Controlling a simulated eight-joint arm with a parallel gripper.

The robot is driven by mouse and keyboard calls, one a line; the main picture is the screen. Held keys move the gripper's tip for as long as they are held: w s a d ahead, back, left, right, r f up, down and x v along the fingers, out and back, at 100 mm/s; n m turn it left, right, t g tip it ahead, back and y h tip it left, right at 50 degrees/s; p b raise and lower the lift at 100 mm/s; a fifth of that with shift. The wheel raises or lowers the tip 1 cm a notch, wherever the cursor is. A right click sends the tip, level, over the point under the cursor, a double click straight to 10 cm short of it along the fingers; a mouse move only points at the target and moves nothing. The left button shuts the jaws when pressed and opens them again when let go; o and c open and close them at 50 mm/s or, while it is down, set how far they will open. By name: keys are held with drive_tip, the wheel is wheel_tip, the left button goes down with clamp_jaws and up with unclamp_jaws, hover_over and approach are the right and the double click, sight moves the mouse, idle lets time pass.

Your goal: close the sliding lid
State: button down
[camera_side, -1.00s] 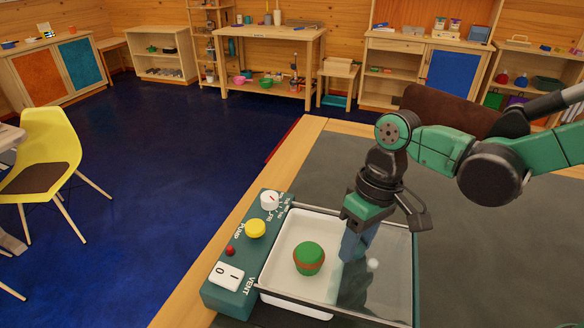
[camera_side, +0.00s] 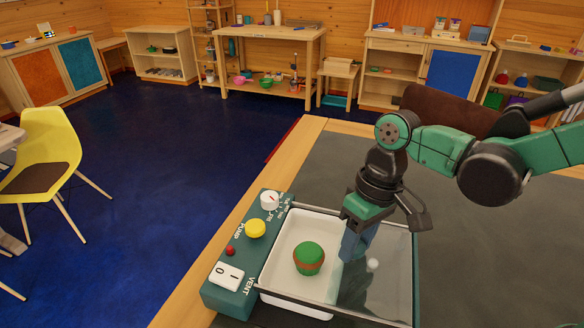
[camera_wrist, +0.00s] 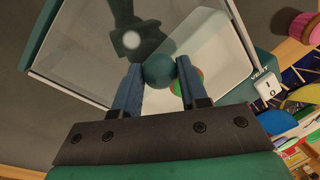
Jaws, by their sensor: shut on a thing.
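A white tray (camera_side: 283,262) sits beside a green control panel at the table's edge. A clear glass lid (camera_side: 392,285) covers its right part, and the left part of the tray is uncovered. My gripper (camera_side: 352,258) points down at the lid near its left edge. In the wrist view, my gripper (camera_wrist: 160,88) has its blue fingers on both sides of a round teal knob (camera_wrist: 159,71) on the lid (camera_wrist: 85,50), shut on it. The knob is hidden by the fingers in the side view. A green ball-like thing with a reddish-brown band (camera_side: 309,258) lies in the tray.
The green panel (camera_side: 238,262) along the tray's left side bears a yellow button (camera_side: 255,228), a white dial (camera_side: 269,200), a red button (camera_side: 230,251) and a white switch (camera_side: 227,276). Grey table surface (camera_side: 480,250) is bare to the right.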

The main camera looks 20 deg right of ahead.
drive_tip(key=w+a, duration=0.6)
drive_tip(key=a, duration=0.1)
drive_tip(key=shift+w+a, duration=0.15)
drive_tip(key=shift+w, duration=0.25)
drive_tip(key=shift+c, duration=2.3)
unclamp_jaws()
drive_tip(key=shift+r, duration=0.15)
drive_tip(key=r, duration=0.2)
drive_tip(key=d+r, duration=0.1)
drive_tip(key=r, duration=0.2)
drive_tip(key=shift+w+r, duration=0.1)
drive_tip(key=shift+r, duration=0.05)
